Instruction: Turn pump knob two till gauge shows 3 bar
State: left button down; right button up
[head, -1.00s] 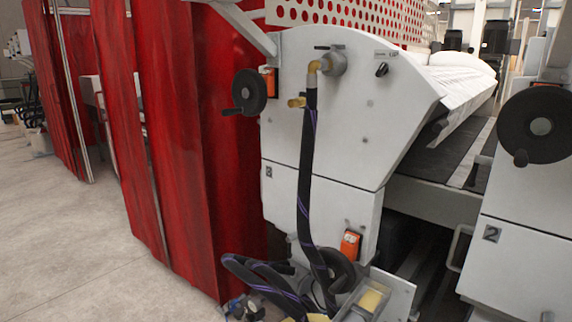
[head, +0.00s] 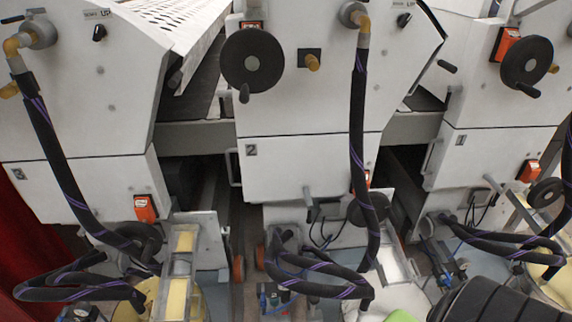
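The machine unit marked 2 (head: 283,160) stands in the middle of the head view. Small blue and red fittings (head: 272,300) sit low in front of it, near the floor, beside a looped black hose (head: 318,283). They are too small for me to tell whether a pump knob is among them. I cannot make out a pressure gauge or any reading. A large black handwheel (head: 252,61) is on the upper front of this unit. Neither of my grippers is in view.
Similar units stand left (head: 75,95) and right (head: 485,120), with narrow gaps between them. Black hoses hang in front and loop near the floor. A red curtain (head: 40,240) is at the left edge. A dark ribbed shape (head: 490,302) fills the bottom right; I cannot tell what it is.

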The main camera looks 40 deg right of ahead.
aim_at(285, 298)
jog(key=z, duration=1.2)
jog(key=k+j, duration=0.1)
jog(key=j+u, duration=0.05)
